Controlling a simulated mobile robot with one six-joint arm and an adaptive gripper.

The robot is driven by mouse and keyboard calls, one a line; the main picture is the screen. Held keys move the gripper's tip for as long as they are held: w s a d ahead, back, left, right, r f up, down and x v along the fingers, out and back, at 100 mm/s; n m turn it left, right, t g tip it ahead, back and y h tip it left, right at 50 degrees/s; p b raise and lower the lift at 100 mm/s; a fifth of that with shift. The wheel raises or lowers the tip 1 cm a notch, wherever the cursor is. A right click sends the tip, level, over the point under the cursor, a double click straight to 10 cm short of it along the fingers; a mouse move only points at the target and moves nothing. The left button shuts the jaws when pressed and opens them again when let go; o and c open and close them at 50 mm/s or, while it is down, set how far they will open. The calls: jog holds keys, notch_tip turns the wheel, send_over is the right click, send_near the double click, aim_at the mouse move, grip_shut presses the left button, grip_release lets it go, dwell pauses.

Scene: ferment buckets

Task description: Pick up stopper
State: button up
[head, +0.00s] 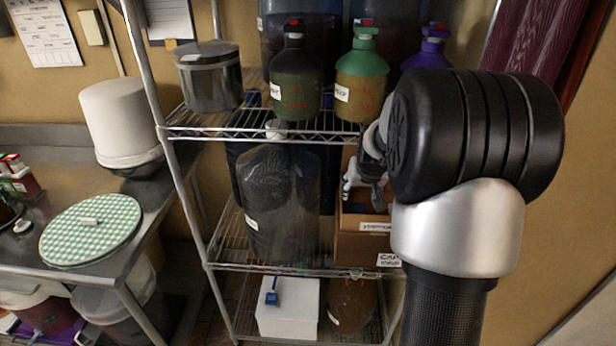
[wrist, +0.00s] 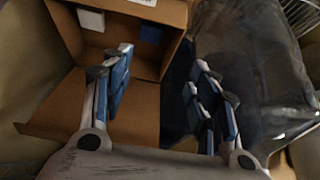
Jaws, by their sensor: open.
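I cannot tell for certain which thing is the stopper. A small white block (wrist: 91,19) and a small blue block (wrist: 151,34) show in the cardboard box (wrist: 160,62) in the wrist view. The box (head: 362,245) also stands on the middle shelf in the head view, with its inside hidden there. My gripper (head: 364,182) is over the box, and its fingers (wrist: 163,78) are spread with nothing between them.
A large clear vessel (head: 280,195) stands left of the box, close to my gripper; it also shows in the wrist view (wrist: 250,60). Jugs with coloured tops (head: 362,75) stand on the wire shelf (head: 250,129) above. A white box (head: 288,310) is below.

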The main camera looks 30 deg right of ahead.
jog(key=d+f, duration=0.2)
jog(key=b, duration=0.3)
send_near(357, 208)
jog(key=x, duration=0.3)
jog(key=shift+w+f, duration=0.15)
jog(key=b+x, duration=0.2)
jog(key=x, duration=0.3)
jog(key=shift+d+f, duration=0.1)
jog(key=shift+f, duration=0.05)
jog(key=shift+c, duration=0.4)
jog(key=c, duration=0.7)
jog(key=shift+c, duration=0.3)
